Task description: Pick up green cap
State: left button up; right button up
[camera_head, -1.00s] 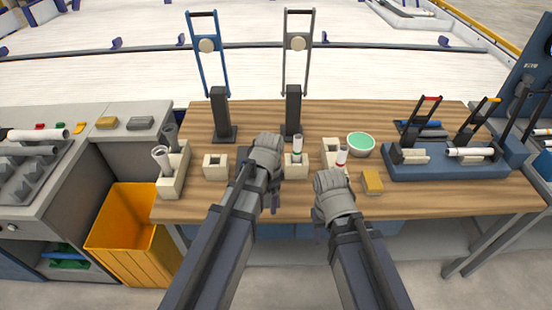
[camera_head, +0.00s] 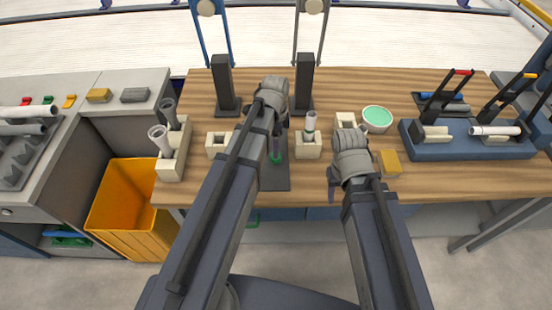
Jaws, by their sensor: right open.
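A small green piece (camera_head: 277,156) shows below my left gripper (camera_head: 279,124), at the foot of a thin dark upright piece over a dark plate. Whether the left fingers hold it is unclear, as my wrist hides them. A pale upright pipe with a green band (camera_head: 310,127) stands in a cream block (camera_head: 308,148), right of the left gripper. Another small green piece (camera_head: 25,101) lies on the grey counter at the left. I cannot tell which green piece is the cap.
A round green-topped dish (camera_head: 377,116) and a yellow block (camera_head: 388,163) are near the right arm. A blue rack (camera_head: 468,152) stands at the right. Two tall stands (camera_head: 224,85) are at the back. An orange bin (camera_head: 126,200) is at the left.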

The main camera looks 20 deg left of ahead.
pick_arm(q)
jog(key=shift+f, duration=0.4)
pick_arm(e)
jog(key=shift+f, duration=0.45)
pick_arm(q)
notch_tip(320, 180, down, 5)
jog(key=b, duration=0.5)
jog(key=shift+f, duration=0.1)
pick_arm(e)
notch_tip(320, 180, down, 5)
pick_arm(q)
grip_shut()
pick_arm(e)
jog(key=shift+r, duration=0.1)
